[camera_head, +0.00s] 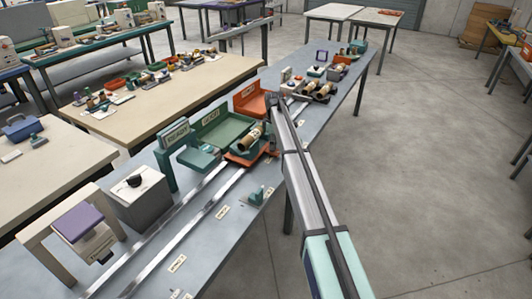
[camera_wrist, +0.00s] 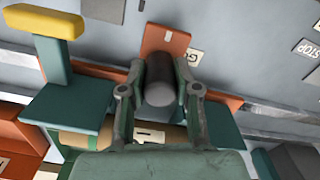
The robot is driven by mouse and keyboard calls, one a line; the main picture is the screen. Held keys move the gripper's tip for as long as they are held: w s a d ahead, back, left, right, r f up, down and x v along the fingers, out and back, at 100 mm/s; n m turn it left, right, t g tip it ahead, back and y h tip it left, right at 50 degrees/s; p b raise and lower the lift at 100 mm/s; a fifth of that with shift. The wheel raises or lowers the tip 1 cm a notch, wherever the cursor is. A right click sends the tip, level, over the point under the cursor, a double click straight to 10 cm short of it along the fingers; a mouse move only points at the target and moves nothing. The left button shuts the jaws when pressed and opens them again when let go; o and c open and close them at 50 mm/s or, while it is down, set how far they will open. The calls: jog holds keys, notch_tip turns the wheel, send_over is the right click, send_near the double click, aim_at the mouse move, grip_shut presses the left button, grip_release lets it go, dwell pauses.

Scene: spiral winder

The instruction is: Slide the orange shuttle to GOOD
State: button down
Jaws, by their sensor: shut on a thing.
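The orange shuttle (camera_head: 240,158) sits on the twin metal rails (camera_head: 190,205), beside the green tray, with a brown tube (camera_head: 251,137) on it. In the wrist view, an orange plate (camera_wrist: 165,38) shows above my gripper (camera_wrist: 160,95). My gripper's two fingers are shut on a dark grey cylindrical handle (camera_wrist: 160,80) at that plate. A white label beginning "GO" (camera_wrist: 193,56) lies beside the orange plate, partly cut off by it. In the head view, my arm hides much of the fingers and handle.
A green tray (camera_head: 228,130) and an orange tray (camera_head: 250,98) stand behind the rails. A grey box with a black knob (camera_head: 138,195) stands at left. A small green block (camera_head: 258,194) sits near the front edge. A STOP label (camera_wrist: 308,48) shows in the wrist view.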

jog(key=shift+w+d, duration=0.45)
jog(key=shift+w, duration=0.3)
jog(key=shift+w+d, duration=0.4)
jog(key=shift+w, duration=0.35)
jog(key=c, duration=0.8)
grip_release()
notch_tip(320, 180, up, 12)
